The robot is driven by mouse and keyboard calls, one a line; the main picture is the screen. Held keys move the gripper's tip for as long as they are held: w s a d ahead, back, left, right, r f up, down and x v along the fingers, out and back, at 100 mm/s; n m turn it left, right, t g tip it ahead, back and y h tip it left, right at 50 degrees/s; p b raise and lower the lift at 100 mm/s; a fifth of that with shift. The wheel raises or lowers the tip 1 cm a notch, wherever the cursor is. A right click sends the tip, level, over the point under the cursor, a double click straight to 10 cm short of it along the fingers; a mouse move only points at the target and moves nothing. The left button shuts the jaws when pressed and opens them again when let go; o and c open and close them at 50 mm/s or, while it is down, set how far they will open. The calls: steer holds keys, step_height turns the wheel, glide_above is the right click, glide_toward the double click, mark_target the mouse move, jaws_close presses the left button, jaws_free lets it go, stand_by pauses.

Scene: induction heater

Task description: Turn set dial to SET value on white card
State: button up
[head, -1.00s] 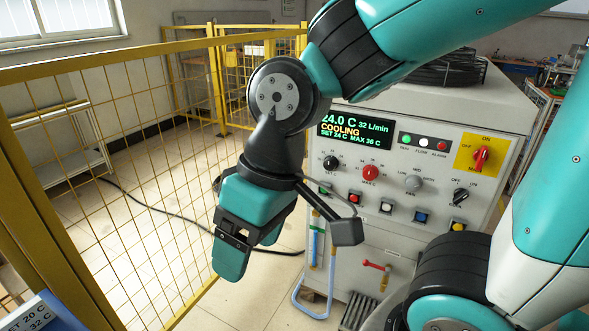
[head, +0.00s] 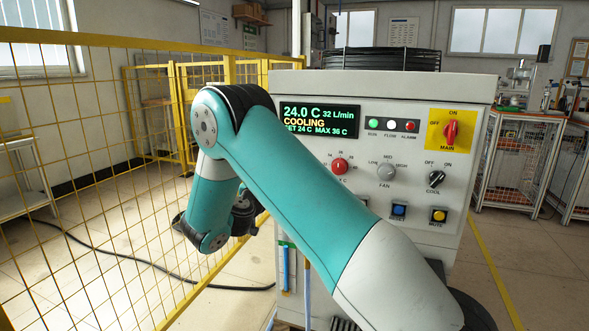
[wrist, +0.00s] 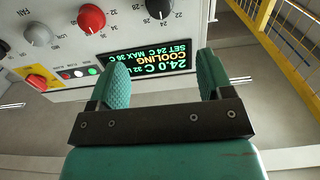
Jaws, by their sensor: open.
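The set dial (wrist: 147,10) is a black knob at the top edge of the wrist view, partly cut off, beside the red max dial (wrist: 91,18). In the head view my arm hides the set dial; the red dial (head: 340,166) shows. The display (head: 319,120) reads 24.0 C, 32 L/min, COOLING, SET 24 C, MAX 36 C. It appears upside down in the wrist view (wrist: 146,60). My gripper (wrist: 163,76) is open and empty, its fingers apart in front of the panel, with no visible contact. The white card is not in view now.
The panel also has a grey fan knob (head: 387,172), a black cool switch (head: 436,179) and a red main switch (head: 451,131). A yellow mesh fence (head: 75,150) stands at left. A dark cable (head: 150,263) lies on the floor.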

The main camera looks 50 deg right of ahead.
steer(key=p+x, duration=1.2)
steer(key=x, duration=0.4)
steer(key=shift+d+p, duration=0.4)
steer(key=c, duration=0.9)
